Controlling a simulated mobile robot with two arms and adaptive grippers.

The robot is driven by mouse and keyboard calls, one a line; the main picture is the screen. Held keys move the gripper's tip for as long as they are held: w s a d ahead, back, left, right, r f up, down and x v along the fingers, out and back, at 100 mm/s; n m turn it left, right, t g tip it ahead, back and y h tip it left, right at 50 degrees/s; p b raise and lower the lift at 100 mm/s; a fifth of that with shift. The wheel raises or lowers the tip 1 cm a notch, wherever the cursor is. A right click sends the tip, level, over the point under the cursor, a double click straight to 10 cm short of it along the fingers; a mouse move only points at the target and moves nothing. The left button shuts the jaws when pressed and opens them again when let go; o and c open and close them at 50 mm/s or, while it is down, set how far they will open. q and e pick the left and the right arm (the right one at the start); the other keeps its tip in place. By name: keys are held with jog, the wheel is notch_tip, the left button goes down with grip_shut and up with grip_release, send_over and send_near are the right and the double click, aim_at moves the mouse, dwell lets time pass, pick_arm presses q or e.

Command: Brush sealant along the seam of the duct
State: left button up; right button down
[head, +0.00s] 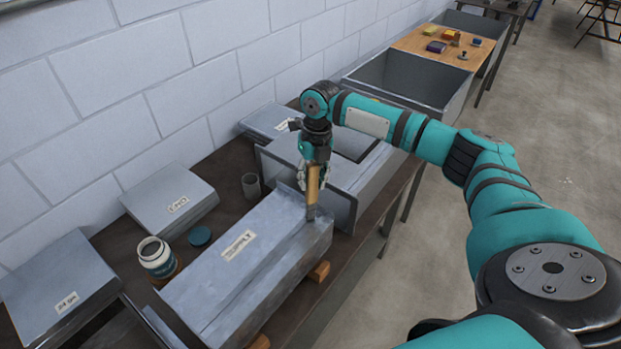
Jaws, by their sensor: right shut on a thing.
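The duct (228,266) is a long grey sheet-metal box lying on wooden blocks on the dark bench, with a pale label on it. A seam (265,265) runs lengthwise along it. My right gripper (313,170) is shut on the wooden handle of a brush (312,190), which points down. The brush tip is at the far end of the duct, by the seam; whether it touches is hard to tell. An open sealant jar (157,258) stands left of the duct, with its teal lid (200,236) beside it. My left gripper is not in view.
Grey metal pieces (170,199) lie along the wall side of the bench, and a small grey cup (251,186) stands behind the duct. A grey upright panel (335,205) stands close to the brush. Large bins (410,80) are further back. The floor at right is clear.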

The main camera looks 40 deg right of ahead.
jog(key=shift+a+f, duration=0.1)
jog(key=shift+f, duration=0.05)
jog(key=shift+s+a, duration=0.15)
jog(key=shift+a, duration=0.25)
jog(key=shift+s+a, duration=0.25)
jog(key=shift+a, duration=0.75)
jog(key=shift+s+a, duration=0.3)
jog(key=shift+a, duration=0.4)
jog(key=shift+s+a, duration=0.25)
jog(key=shift+a, duration=0.4)
jog(key=shift+s+a, duration=0.25)
jog(key=shift+a, duration=0.5)
jog(key=shift+s+a, duration=0.2)
jog(key=shift+a, duration=0.5)
